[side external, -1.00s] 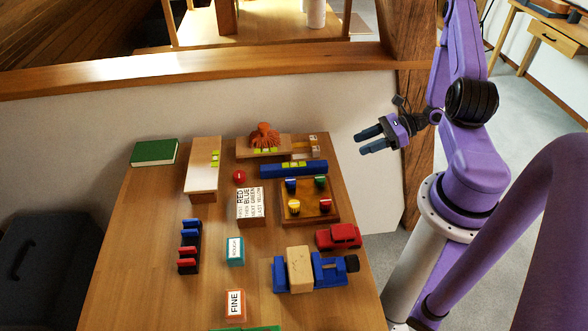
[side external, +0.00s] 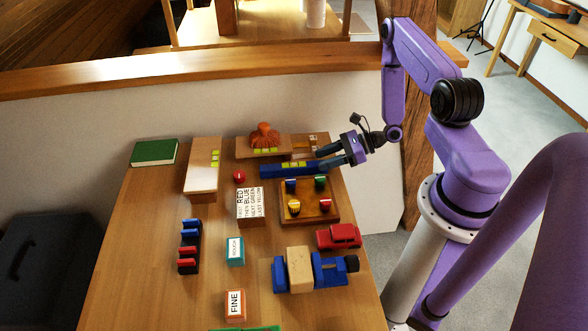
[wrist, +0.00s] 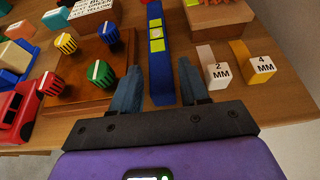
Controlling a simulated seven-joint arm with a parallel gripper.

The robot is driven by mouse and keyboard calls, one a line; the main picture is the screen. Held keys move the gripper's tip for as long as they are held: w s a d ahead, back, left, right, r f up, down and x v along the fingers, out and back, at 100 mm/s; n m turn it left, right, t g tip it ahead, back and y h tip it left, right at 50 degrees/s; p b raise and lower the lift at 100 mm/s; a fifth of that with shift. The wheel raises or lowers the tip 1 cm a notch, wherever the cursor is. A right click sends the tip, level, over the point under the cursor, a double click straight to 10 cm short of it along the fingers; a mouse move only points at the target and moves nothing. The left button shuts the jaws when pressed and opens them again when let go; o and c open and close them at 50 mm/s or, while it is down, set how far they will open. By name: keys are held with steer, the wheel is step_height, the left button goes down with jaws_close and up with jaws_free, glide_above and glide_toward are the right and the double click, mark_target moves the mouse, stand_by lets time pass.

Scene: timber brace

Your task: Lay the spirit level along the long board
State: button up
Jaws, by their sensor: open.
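The spirit level (side external: 272,170) is a blue bar with yellow-green vials, lying on the table behind the peg tray. It also shows in the wrist view (wrist: 155,15), running up the picture between my fingers. My gripper (side external: 324,158) is open at the level's right end, with its fingers (wrist: 157,70) on either side of it and apart from it. I cannot tell how high the fingers are. A pale-topped board (side external: 201,178) with yellow-green marks lies at the back left. Another wooden board (side external: 246,147) bears an orange lumpy object; I cannot tell which is the long board.
Blocks marked 2 MM (wrist: 218,76) and 4 MM (wrist: 260,68) stand right of the level in the wrist view. The tray (side external: 311,214) with several coloured pegs, a red car (side external: 338,237) and a lettered block (side external: 250,207) are close by. A green book (side external: 154,152) lies far left.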

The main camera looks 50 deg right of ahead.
mark_target(311, 163)
steer(key=x, duration=0.5)
steer(key=shift+a, duration=0.1)
jaws_close()
steer(key=shift+r, duration=0.1)
step_height(311, 163, up, 10)
steer(key=shift+f, duration=0.1)
steer(key=w+a+r+n, duration=0.1)
steer(key=a+r, duration=0.2)
steer(key=r, duration=0.2)
steer(key=w+a+r+g+y, duration=0.1)
steer(key=a+r, duration=0.2)
steer(key=r, duration=0.3)
steer(key=shift+w+a+n+y, duration=0.2)
steer(key=shift+w+n+y, duration=0.1)
steer(key=shift+n, duration=0.1)
